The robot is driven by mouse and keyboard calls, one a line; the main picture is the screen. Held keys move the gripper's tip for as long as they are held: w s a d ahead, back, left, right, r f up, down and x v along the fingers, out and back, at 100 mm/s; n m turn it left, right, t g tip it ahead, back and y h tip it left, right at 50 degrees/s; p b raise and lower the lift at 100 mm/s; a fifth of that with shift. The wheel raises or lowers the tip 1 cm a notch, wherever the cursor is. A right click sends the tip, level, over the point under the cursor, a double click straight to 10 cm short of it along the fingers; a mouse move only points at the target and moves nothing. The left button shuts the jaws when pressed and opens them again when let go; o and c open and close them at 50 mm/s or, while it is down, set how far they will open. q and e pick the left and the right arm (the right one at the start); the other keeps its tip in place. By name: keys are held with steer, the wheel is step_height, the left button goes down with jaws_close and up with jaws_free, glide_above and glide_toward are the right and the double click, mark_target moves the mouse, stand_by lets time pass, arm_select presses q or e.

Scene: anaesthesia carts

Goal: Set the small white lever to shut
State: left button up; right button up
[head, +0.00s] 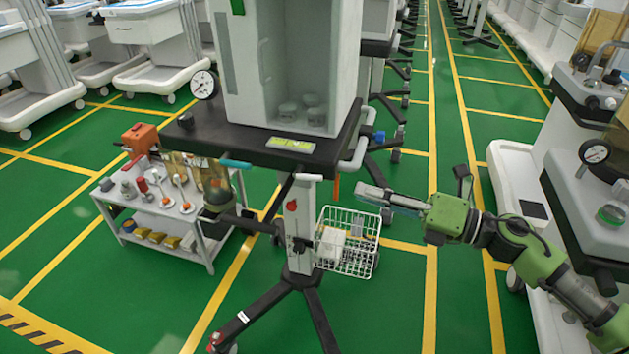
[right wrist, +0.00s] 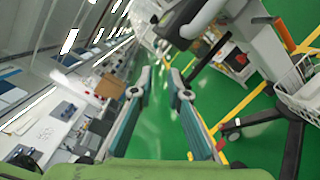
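A small white bar (head: 309,177), which looks like the lever, sticks out under the front edge of the middle cart's dark shelf (head: 240,140), at the top of the white column. It lies roughly level in the head view. A teal lever (head: 235,163) is to its left and an orange one (head: 336,187) to its right. My right gripper (head: 362,192) is right of the white bar and apart from it, pointing left. In the right wrist view its two fingers (right wrist: 159,85) are spread with nothing between them. I cannot pick out the white bar there. My left gripper is not in view.
A white wire basket (head: 347,254) hangs on the column below my right gripper. A white side handle (head: 358,154) juts from the shelf. A low trolley (head: 160,222) with parts stands left. Another cart (head: 590,200) is close on the right. Green floor is free between.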

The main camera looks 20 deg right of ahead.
mark_target(315, 178)
steer(key=p+x, duration=0.1)
steer(key=x, duration=0.8)
steer(key=shift+w+a+r, duration=0.1)
steer(key=shift+w+a, duration=0.15)
steer(key=shift+a, duration=0.05)
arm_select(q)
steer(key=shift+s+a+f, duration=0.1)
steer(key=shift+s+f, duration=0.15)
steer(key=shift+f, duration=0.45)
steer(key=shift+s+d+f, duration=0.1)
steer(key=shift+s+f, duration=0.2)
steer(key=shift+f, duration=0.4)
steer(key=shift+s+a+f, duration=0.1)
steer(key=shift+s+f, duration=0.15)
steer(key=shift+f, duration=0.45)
arm_select(e)
steer(key=shift+x, duration=1)
jaws_close()
